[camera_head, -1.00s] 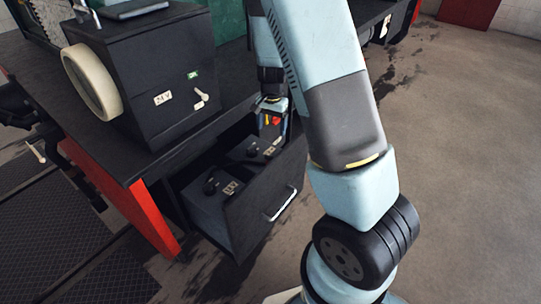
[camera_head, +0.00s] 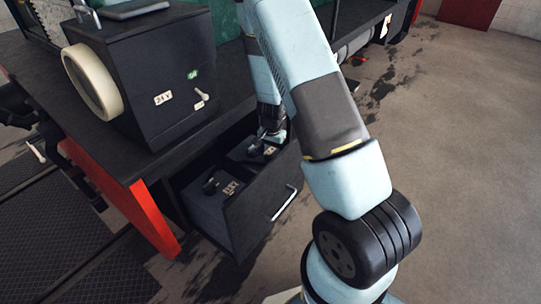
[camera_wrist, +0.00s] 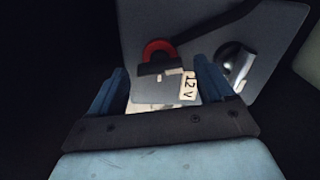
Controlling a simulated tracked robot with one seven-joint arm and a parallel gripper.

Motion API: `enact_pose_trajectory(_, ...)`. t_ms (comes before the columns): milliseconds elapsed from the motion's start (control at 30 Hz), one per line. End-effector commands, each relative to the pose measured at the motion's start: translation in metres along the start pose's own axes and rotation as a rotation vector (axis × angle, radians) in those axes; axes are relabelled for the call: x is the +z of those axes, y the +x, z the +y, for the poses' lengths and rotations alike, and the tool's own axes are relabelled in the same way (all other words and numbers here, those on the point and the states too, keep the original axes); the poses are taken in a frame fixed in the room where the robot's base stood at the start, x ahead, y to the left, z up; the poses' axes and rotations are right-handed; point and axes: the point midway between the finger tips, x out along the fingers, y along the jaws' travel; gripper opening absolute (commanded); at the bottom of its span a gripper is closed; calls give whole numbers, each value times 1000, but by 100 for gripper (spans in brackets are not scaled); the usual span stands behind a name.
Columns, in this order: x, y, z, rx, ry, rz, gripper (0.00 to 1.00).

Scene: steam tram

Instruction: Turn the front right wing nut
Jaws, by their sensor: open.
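Two dark grey batteries sit in the open drawer: the near one (camera_head: 204,201) and the far one (camera_head: 242,151). My gripper (camera_head: 268,137) is over the far battery, its fingers mostly hidden in the head view. In the wrist view my gripper (camera_wrist: 162,82) is open, its two blue fingers pointing at a grey battery (camera_wrist: 207,28). A red ring (camera_wrist: 158,48) with a dark piece below it shows between the fingertips. A shiny round terminal part (camera_wrist: 238,65) is beyond the right finger. I cannot tell which part is the front right wing nut.
The drawer front (camera_head: 258,215) stands pulled out with a silver handle (camera_head: 284,203). A black bench (camera_head: 112,158) is above it, bearing a dark box (camera_head: 155,75) with a switch. A red post (camera_head: 153,222) stands left of the drawer. The floor at right is clear.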

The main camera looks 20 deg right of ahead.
Motion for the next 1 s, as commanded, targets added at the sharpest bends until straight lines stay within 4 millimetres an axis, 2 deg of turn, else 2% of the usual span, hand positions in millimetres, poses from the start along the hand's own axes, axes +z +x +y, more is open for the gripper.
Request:
enact_pose_trajectory(167,0,10,0,0,0,-1,81)
enact_pose_trajectory(467,0,12,0,0,0,0,81)
enact_pose_trajectory(1000,0,12,1,1,1,0,29)
